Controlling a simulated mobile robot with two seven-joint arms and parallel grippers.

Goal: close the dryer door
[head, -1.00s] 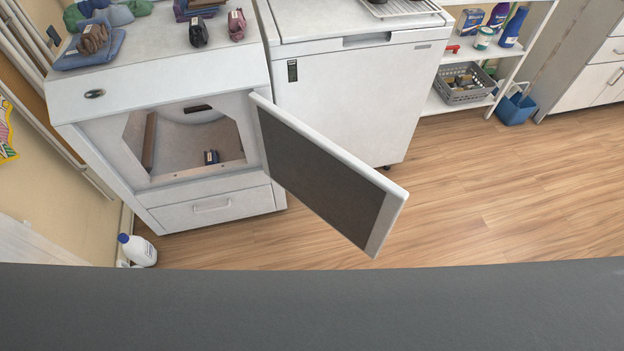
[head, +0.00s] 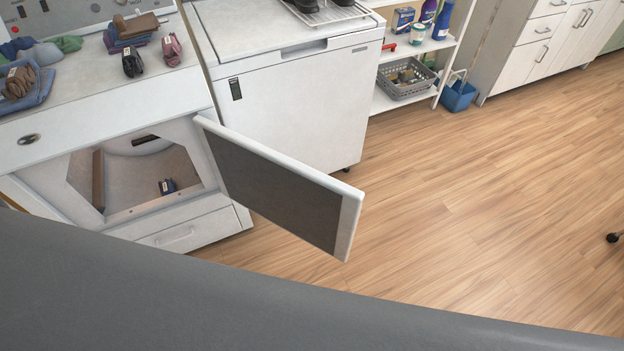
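The dryer (head: 105,110) is a white machine at the left of the head view. Its door (head: 270,190) stands wide open, hinged at the right side of the opening and swung out toward the room. The door has a dark inner panel and a white edge. Neither of my grippers shows in the head view.
A white chest appliance (head: 295,110) stands right of the dryer, partly behind the door. A shelf with a grey basket (head: 405,78) and a blue bucket (head: 458,95) are farther right. Folded clothes (head: 28,85) lie on the dryer.

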